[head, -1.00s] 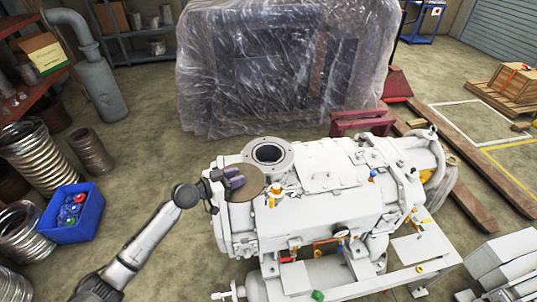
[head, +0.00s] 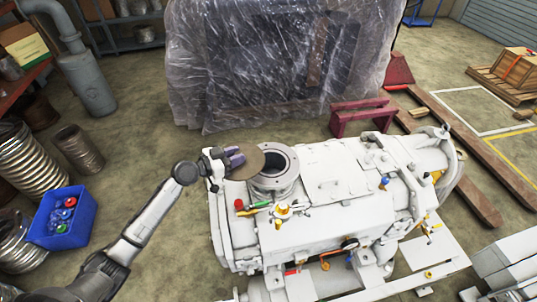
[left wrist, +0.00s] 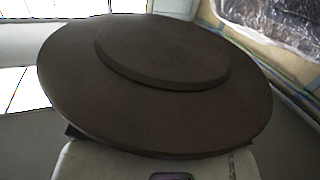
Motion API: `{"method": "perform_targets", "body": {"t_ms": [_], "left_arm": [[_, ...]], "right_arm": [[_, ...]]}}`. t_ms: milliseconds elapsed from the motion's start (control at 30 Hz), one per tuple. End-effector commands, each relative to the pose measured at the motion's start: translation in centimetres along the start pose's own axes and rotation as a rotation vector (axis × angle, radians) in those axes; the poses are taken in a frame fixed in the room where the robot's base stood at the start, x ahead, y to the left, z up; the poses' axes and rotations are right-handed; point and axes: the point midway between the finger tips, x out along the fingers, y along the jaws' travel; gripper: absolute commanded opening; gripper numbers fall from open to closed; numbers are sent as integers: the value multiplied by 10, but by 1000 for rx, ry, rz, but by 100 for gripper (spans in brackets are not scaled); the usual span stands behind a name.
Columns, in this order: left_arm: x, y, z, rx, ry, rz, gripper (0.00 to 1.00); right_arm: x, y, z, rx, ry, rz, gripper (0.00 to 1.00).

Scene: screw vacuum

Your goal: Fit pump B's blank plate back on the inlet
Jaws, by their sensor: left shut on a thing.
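The blank plate (head: 247,167) is a brown round disc with a raised centre. It fills much of the left wrist view (left wrist: 150,85). My left gripper (head: 233,158) is shut on the plate near its edge. The inlet (head: 283,156) is an open grey flange with a dark bore on top of the white pump (head: 320,220). In the head view the plate appears at the flange's left side and overlaps its left edge; I cannot tell whether they touch. My right gripper is not in view.
Coloured valve fittings (head: 262,206) stand on the pump in front of the inlet. A blue bin (head: 62,217) with coloured items is on the floor at left. A plastic-wrapped crate (head: 280,60) stands behind the pump. Metal hoses (head: 78,150) stand at far left.

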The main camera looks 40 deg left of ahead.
Motion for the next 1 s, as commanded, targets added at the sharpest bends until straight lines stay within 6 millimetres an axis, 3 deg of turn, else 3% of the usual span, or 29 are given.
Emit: {"method": "perform_targets", "body": {"t_ms": [200,400,1000], "left_arm": [[48,0,12,-4,7,-1,0],[82,0,25,0,5,-1,0],[131,0,48,-1,3,0,0]], "right_arm": [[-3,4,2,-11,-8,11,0],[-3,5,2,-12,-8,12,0],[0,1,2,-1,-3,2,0]]}}
